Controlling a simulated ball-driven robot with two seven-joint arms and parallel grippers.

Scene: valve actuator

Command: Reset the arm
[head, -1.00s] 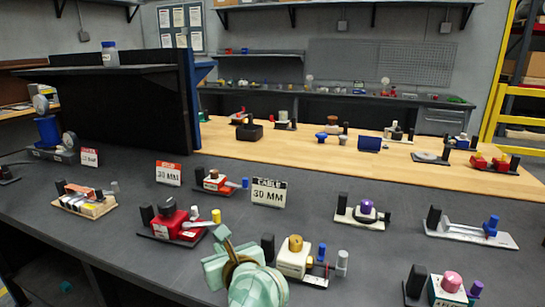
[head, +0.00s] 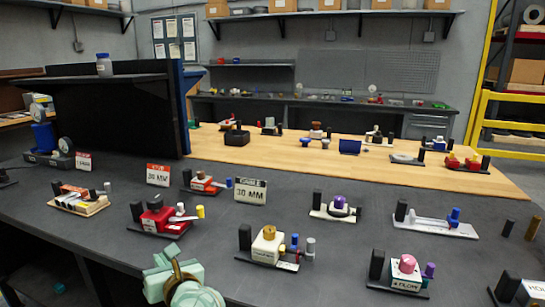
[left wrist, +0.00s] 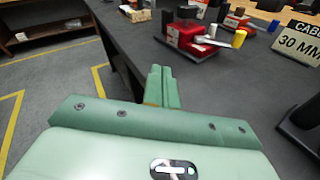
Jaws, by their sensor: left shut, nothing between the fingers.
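My left gripper (head: 180,283) is at the bottom of the head view, by the front edge of the dark worktop. Its pale green fingers (left wrist: 161,86) are shut and empty in the left wrist view. A red valve unit (head: 162,217) with a grey lever and yellow cap stands on the worktop beyond the gripper; it also shows in the left wrist view (left wrist: 187,35). A white unit with a brass knob (head: 267,247) stands to the right of the gripper, apart from it. My right gripper is in neither view.
A "CABLE 30 MM" sign (head: 250,190) and a red-topped 30 MM sign (head: 158,174) stand behind. White units with a purple knob (head: 337,207) and a pink knob (head: 405,270) are to the right. A dark upright panel (head: 135,115) blocks the back left. Bare worktop lies between units.

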